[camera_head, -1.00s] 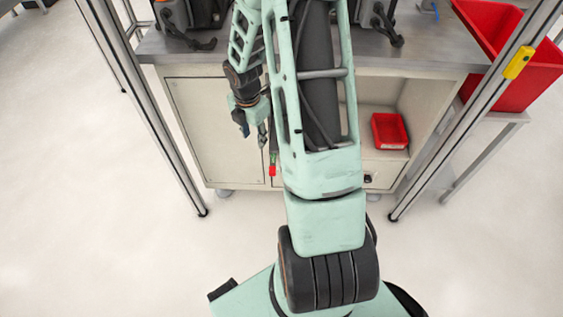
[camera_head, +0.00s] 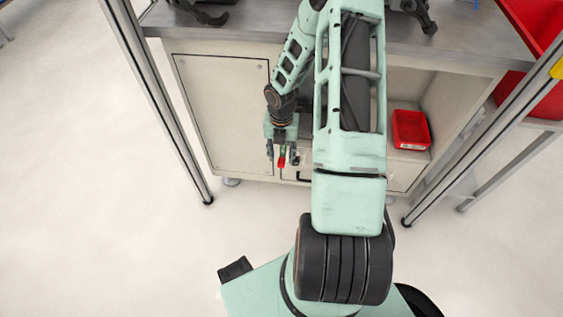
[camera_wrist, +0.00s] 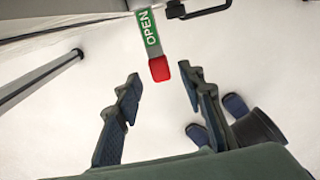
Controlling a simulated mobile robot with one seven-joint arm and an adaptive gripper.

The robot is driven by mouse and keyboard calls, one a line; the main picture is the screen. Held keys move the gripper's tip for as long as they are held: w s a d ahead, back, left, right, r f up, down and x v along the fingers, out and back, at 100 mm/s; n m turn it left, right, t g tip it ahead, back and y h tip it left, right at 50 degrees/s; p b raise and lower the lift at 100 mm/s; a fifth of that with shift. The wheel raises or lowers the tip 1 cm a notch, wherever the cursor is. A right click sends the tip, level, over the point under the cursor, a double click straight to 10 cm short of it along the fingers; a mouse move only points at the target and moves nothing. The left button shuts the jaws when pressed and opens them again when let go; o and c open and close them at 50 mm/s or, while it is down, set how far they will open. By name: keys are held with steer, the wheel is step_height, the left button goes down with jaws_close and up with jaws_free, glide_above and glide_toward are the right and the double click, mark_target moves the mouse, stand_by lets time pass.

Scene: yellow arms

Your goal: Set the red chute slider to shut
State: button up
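The chute slider's red tab (camera_wrist: 159,68) shows in the wrist view at the end of a strip with a green OPEN label (camera_wrist: 148,33). The red tab (camera_head: 281,162) also shows small at the cabinet front in the head view. My gripper (camera_wrist: 160,78) is open, with one fingertip to each side of the red tab in the picture. Gaps show on both sides, and neither finger visibly touches it. In the head view my gripper (camera_head: 282,154) points down at the cabinet front, around the tab. My arm hides part of the cabinet right of it.
A black bar handle (camera_wrist: 207,10) is close to the right of the slider. The cabinet door (camera_head: 222,105) is on the left. Metal frame posts (camera_head: 160,105) flank the cabinet. The floor in front is clear.

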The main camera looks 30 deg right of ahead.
steer(key=shift+f+b, duration=0.35)
steer(key=shift+f, duration=1.05)
steer(key=shift+c, duration=0.4)
jaws_close()
